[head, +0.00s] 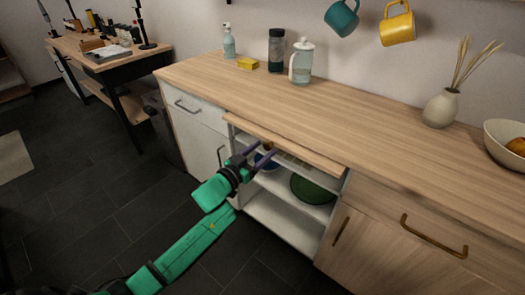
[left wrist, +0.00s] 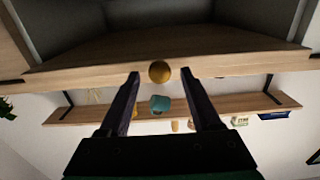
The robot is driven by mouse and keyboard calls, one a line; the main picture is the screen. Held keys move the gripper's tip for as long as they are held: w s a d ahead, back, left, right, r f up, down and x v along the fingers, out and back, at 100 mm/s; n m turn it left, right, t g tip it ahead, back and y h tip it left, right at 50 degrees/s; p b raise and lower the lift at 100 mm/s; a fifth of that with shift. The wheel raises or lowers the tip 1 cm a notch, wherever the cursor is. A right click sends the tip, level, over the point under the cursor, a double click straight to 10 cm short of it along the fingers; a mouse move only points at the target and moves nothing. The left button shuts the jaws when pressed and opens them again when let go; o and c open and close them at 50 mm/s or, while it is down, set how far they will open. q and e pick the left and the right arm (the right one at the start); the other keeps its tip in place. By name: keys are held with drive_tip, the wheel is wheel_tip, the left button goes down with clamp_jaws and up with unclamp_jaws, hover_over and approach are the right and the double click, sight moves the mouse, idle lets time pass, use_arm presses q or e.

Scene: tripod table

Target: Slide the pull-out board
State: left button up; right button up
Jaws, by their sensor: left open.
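The pull-out board (head: 285,143) is a light wood panel just under the countertop in the head view. Its front edge juts out a little past the counter, above an open shelf bay. A round brass knob (left wrist: 159,71) on the board's front edge (left wrist: 85,75) shows in the left wrist view. My left gripper (head: 262,149) is open in front of the board. In the left wrist view, its fingertips (left wrist: 160,73) stand on either side of the knob, with a gap on both sides. I cannot make out the knob in the head view. My right gripper is not in view.
The bay below holds a green bowl (head: 312,188) and a blue-and-white bowl (head: 266,161). A white drawer (head: 196,108) is to the left and a wooden cabinet (head: 395,240) to the right. The dark floor (head: 110,200) in front is clear.

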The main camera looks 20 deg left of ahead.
use_arm(q)
drive_tip(key=shift+w+d, duration=0.1)
drive_tip(key=shift+w, duration=0.1)
clamp_jaws()
idle(1.3)
